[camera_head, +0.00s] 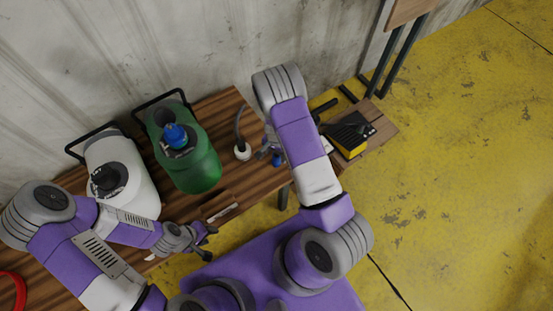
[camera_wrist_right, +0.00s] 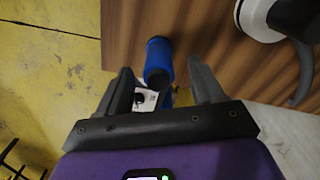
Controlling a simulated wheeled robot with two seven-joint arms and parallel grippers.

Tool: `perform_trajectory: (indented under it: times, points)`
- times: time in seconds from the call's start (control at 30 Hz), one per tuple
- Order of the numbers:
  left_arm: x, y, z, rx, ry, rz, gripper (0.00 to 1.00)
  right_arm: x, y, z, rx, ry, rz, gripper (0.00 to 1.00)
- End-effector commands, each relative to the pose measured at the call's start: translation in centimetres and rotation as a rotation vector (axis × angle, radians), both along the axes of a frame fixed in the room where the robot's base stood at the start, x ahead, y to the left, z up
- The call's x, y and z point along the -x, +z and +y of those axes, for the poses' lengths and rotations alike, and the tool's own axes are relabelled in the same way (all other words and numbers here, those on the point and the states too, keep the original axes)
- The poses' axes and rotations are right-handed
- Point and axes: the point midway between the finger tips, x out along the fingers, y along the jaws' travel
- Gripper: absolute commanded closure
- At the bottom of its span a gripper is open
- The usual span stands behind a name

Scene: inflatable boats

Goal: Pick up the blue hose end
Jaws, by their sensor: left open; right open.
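The blue hose end (camera_wrist_right: 158,62) is a short blue cylinder in the right wrist view, at the edge of the wooden table. It lies between the two spread fingers of my right gripper (camera_wrist_right: 162,75), with gaps visible on both sides. In the head view a small blue part of it (camera_head: 277,160) shows beside my right arm, which hides most of that gripper (camera_head: 266,150). My left gripper (camera_head: 206,236) is open and empty near the table's front edge, far from the hose end.
A green tank (camera_head: 197,170) with a blue top and a white tank (camera_head: 125,180) stand on the table (camera_head: 222,108). A white round-based item with a grey hose (camera_head: 242,151) stands close to my right gripper. A yellow-and-black object (camera_head: 348,142) lies on a low surface at right.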

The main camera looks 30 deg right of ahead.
Motion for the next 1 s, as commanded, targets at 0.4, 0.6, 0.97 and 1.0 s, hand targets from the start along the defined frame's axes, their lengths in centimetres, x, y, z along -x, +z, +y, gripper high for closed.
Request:
perform_trajectory:
  times: [0.4,0.6,0.97,1.0]
  points:
    - [0.0,-1.4,0.0,0.0,0.0,0.0,0.57,0.2,-5.0,0.0,0.0,0.002,0.0,0.33]
    - [0.0,-1.3,0.0,0.0,0.0,0.0,0.57,0.1,-4.9,0.0,0.0,0.003,-0.001,0.36]
    - [0.0,-1.3,0.0,0.0,0.0,0.0,0.57,0.2,-4.9,0.0,0.0,0.003,-0.001,0.91]
    - [0.0,-1.3,0.0,0.0,0.0,0.0,0.57,0.1,-4.9,0.0,0.0,0.003,-0.001,0.91]
